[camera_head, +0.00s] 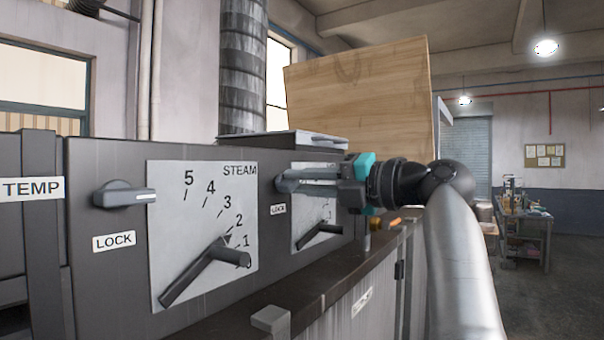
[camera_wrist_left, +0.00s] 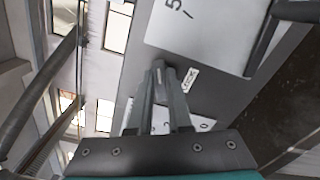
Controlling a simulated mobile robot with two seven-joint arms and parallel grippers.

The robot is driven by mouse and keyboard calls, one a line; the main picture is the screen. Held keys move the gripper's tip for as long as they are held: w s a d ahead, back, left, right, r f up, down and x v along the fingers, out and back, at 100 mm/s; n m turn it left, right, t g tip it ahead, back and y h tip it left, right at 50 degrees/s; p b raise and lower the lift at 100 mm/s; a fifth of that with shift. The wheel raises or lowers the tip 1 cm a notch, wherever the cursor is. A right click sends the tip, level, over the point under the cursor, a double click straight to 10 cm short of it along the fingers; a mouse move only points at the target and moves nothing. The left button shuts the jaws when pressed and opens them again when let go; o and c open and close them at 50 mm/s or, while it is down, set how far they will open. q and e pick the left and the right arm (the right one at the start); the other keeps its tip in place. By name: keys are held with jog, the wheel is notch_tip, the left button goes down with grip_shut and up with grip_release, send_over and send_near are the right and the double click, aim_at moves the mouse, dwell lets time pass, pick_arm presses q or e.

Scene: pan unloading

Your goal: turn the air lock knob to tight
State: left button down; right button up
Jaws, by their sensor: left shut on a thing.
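My left gripper (camera_head: 284,182) is shut on a small dark lock knob on the front of the dark machine panel (camera_head: 100,260). The fingers cover most of this knob in the head view; in the left wrist view the knob (camera_wrist_left: 162,82) shows between the fingertips. A white LOCK label (camera_head: 278,209) is just below it, and a dial plate (camera_head: 310,233) with a dark lever (camera_head: 320,234) is to its right. That dial's name is hidden behind the gripper.
Another lock knob (camera_head: 124,196) sits further left, its handle about level, beside the STEAM dial (camera_head: 175,240) with its long lever (camera_head: 200,270). A ledge (camera_head: 310,290) runs below the panel. A wooden board (camera_head: 360,95) stands behind; open floor is at the right.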

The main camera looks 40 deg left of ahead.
pick_arm(q)
jog(key=m, duration=0.2)
jog(key=shift+m, duration=0.3)
jog(key=shift+f+m+p, duration=0.1)
jog(key=shift+m+p, duration=0.2)
jog(key=shift+m, duration=0.8)
jog(key=c, duration=0.8)
grip_release()
jog(key=shift+c, duration=0.2)
jog(key=shift+w+d, duration=0.1)
jog(key=shift+d, duration=0.4)
jog(key=w+d+b, duration=0.1)
jog(key=d+b, duration=0.2)
jog(key=d, duration=1.1)
jog(key=shift+w, duration=0.25)
